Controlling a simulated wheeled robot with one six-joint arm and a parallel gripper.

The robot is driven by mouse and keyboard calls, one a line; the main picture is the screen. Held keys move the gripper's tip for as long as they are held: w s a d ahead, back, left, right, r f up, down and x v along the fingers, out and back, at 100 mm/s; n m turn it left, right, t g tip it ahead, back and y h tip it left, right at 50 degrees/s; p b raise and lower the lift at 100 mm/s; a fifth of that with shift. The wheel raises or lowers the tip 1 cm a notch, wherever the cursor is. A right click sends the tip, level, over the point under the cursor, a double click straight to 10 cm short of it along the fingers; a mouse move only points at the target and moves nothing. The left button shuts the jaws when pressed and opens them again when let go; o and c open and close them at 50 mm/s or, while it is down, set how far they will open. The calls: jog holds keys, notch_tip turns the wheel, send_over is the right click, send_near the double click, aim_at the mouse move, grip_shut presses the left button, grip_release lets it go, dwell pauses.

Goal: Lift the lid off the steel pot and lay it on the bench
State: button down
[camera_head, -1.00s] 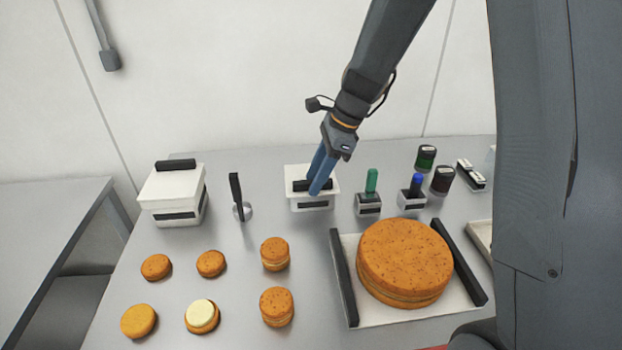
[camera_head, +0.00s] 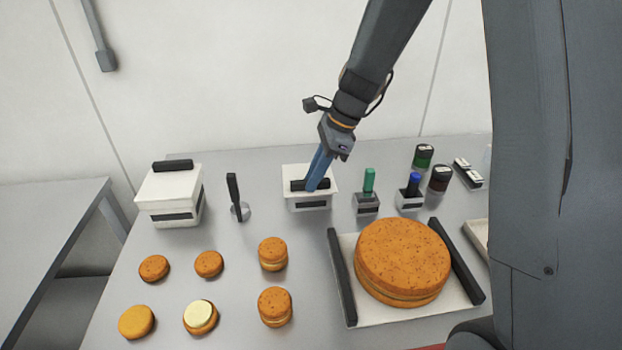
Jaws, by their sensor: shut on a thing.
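The pot (camera_head: 296,201) is a small white, box-shaped container with a dark label, standing at the back middle of the bench. Its white lid (camera_head: 292,174) has a black bar handle (camera_head: 299,186) and sits on the pot, with no clear gap visible. My gripper (camera_head: 314,186) has blue fingers and reaches down from above. It is shut on the lid's handle, and its fingers hide part of the handle and lid.
A larger white lidded box (camera_head: 170,188) and a black-handled tool (camera_head: 236,196) stand left. Stamps in holders (camera_head: 367,201) and jars (camera_head: 439,179) stand close right. A tray (camera_head: 350,240) holds a big cake (camera_head: 403,258). Small rounds (camera_head: 274,252) lie in front. Bare bench (camera_head: 215,236) shows between them.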

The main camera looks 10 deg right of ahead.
notch_tip(320, 180, up, 15)
jog(key=p, duration=0.3)
dwell(0.7)
jog(key=shift+s, duration=0.1)
